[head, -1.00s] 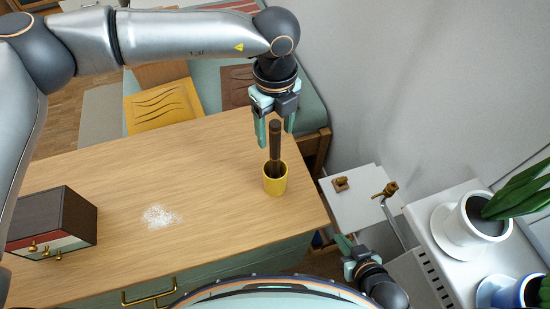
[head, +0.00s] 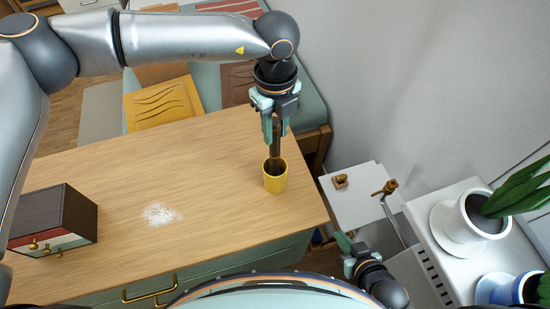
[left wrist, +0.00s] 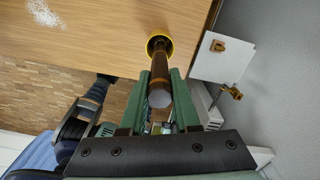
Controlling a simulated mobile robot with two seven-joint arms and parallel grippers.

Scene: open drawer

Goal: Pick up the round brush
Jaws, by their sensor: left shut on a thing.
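The round brush (head: 275,150) stands upright with its lower end in the yellow cup (head: 275,183) near the right end of the wooden table. My left gripper (head: 274,135) points down above the cup and is shut on the brush's brown handle. In the left wrist view the handle (left wrist: 159,95) lies between the two green fingers (left wrist: 160,82), and its lower end goes into the cup (left wrist: 159,40). The brush's lower end is hidden inside the cup. My right gripper (head: 346,243) is low, off the table's right front corner, apart from the brush; its finger gap is unclear.
White grains (head: 161,214) lie on the table (head: 190,170). A small dark box with brass knobs (head: 55,215) stands at the left. Potted plants (head: 478,218) stand at the right beside the wall. The table around the cup is clear.

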